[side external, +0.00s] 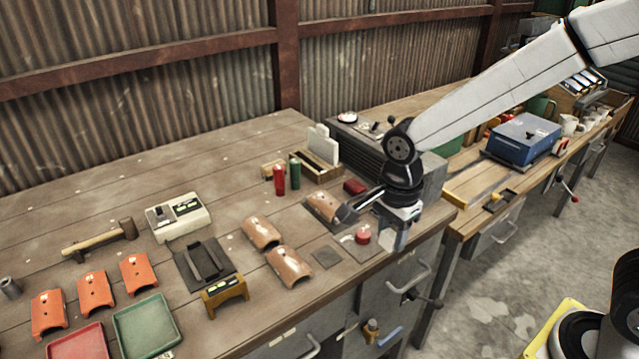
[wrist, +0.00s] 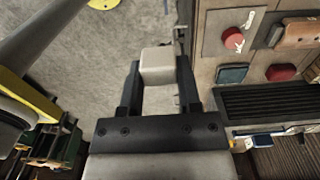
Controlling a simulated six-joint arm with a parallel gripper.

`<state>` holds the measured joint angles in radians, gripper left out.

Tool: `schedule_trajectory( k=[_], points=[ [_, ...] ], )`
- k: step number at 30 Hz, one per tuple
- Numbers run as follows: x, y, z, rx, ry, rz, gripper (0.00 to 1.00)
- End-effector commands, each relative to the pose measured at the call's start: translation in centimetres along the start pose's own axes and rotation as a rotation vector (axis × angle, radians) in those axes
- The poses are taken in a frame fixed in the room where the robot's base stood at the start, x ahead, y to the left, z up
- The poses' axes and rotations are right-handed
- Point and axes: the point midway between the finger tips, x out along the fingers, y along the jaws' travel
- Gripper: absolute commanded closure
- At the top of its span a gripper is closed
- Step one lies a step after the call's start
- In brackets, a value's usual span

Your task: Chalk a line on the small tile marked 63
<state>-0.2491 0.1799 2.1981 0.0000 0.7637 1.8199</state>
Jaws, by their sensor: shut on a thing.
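My gripper (wrist: 158,75) is shut on a pale, off-white block (wrist: 158,60), which looks like chalk, with concrete floor behind it in the wrist view. In the side view my gripper is near the bench's right front edge, and its fingertips are hard to make out. Several curved tiles lie on the bench: three orange ones (side external: 95,292) at the left and browner ones (side external: 262,232) nearer the middle. One brown tile (side external: 325,208) lies just left of my gripper, and a brown tile shows in the wrist view (wrist: 299,33). I cannot read a 63 on any tile.
A red knob (side external: 363,236) sits on a plate beside my gripper. A wooden tray (side external: 318,172) and red and green bottles (side external: 280,180) stand behind. Red and green trays (side external: 145,326), a mallet (side external: 98,238) and a device (side external: 178,217) are at left. The back left bench is clear.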

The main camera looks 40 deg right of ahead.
Motion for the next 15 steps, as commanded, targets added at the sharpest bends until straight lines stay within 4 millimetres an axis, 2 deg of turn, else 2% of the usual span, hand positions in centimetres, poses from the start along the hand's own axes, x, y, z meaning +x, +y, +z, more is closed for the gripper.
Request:
schedule_trajectory(
  k=[8, 15],
  points=[
    [0.0, -0.4, 0.0, 0.0, 0.0, 0.0, 1.0],
    [-0.1, -2.7, -0.2, 0.002, 0.0, 0.0, 1.0]
  ],
)
